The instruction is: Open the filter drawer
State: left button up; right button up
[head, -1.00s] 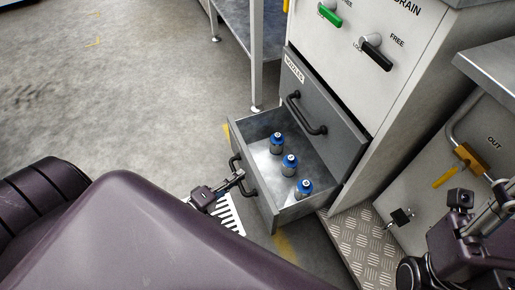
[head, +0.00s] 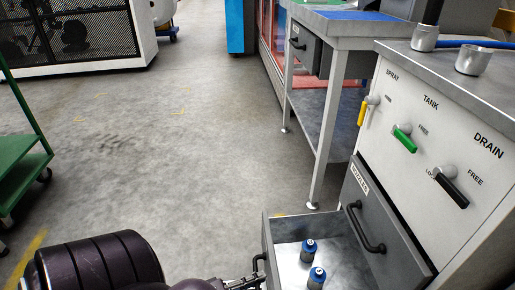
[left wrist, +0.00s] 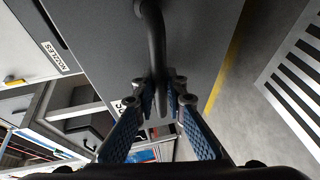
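The lower drawer (head: 266,236) of the grey and white cabinet stands pulled out, and several blue-capped cylinders (head: 309,250) stand upright inside it. Its lower part is cut off by the picture's bottom edge. My left gripper (head: 250,282) is at the front of this drawer, at its black handle (head: 258,266). In the left wrist view the gripper (left wrist: 161,88) has its blue-padded fingers on both sides of the black handle bar (left wrist: 154,35), close against it. The drawer's grey front (left wrist: 95,35) fills much of that view. My right gripper is not in view.
The upper drawer marked NOZZLES (head: 385,240) is shut. Above it are yellow, green (head: 404,139) and black (head: 453,188) levers. A metal table (head: 325,115) stands behind the cabinet, and a green cart (head: 22,165) is at far left. The floor between is clear.

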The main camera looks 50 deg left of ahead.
pick_arm(q)
jog(key=o, duration=0.4)
jog(key=shift+c, duration=0.2)
jog(key=v, duration=1.2)
jog(key=shift+s, duration=0.1)
